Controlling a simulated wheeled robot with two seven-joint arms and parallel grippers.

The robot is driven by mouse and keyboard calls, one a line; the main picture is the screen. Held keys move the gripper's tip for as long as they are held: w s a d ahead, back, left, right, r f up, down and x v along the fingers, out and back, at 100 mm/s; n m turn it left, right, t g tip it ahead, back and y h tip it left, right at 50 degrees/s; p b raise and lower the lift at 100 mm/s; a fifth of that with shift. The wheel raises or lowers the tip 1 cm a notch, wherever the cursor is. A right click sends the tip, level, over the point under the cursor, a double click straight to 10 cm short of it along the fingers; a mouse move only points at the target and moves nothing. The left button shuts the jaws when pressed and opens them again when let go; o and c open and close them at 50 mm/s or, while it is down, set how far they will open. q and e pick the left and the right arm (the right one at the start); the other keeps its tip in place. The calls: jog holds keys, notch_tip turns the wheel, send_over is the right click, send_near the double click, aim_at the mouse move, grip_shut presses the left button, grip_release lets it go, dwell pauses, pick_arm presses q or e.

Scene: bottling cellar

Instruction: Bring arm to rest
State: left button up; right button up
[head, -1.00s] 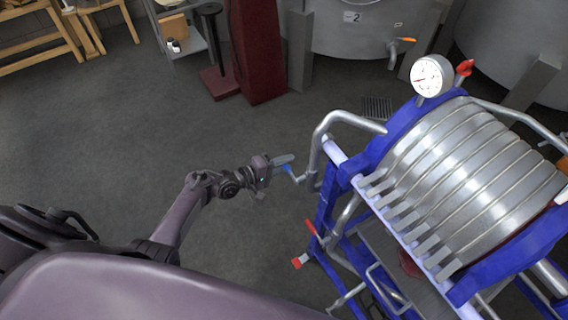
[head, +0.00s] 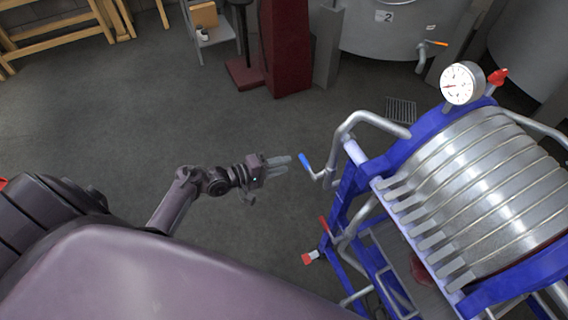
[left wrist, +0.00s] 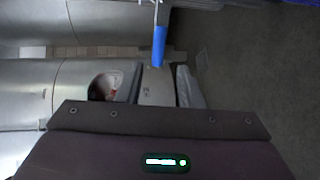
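My left gripper (head: 279,165) is at the end of my arm, left of the blue-framed press (head: 349,183) in the head view. Its two grey fingers look parted, with nothing between them. Just beyond the fingertips is the blue handle (head: 305,162) of a bent metal crank on the press; a small gap shows between them. The blue handle also shows in the left wrist view (left wrist: 159,46), ahead of the fingers. My right gripper is not in view.
The press carries a ribbed steel drum (head: 470,190), a gauge (head: 462,83) and red-tipped levers (head: 309,257). A dark red stand (head: 287,45), a steel tank (head: 395,35) and a wooden frame (head: 50,35) stand at the back. The floor to the left is clear.

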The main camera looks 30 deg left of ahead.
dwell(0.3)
pick_arm(q)
jog(key=s+d+f+m+g+y, duration=0.25)
jog(key=s+f, duration=0.45)
jog(key=f, duration=0.4)
jog(key=s+d+f+m+g+y, duration=0.1)
jog(key=s+f+m+g+y, duration=0.2)
jog(key=s+f, duration=0.7)
jog(key=s+f+m+g+y, duration=0.1)
jog(key=s+f+m+g, duration=0.1)
jog(key=s+f, duration=0.2)
jog(key=s+f+m+g+y, duration=0.2)
jog(key=s+f+m, duration=0.1)
jog(key=s, duration=0.8)
jog(key=s+a+f+m+g+y, duration=0.1)
jog(key=s+f+m+g, duration=0.1)
jog(key=s+f, duration=0.4)
jog(key=shift+s+m, duration=0.35)
jog(key=shift+s, duration=0.7)
jog(key=shift+w+d+f, duration=0.1)
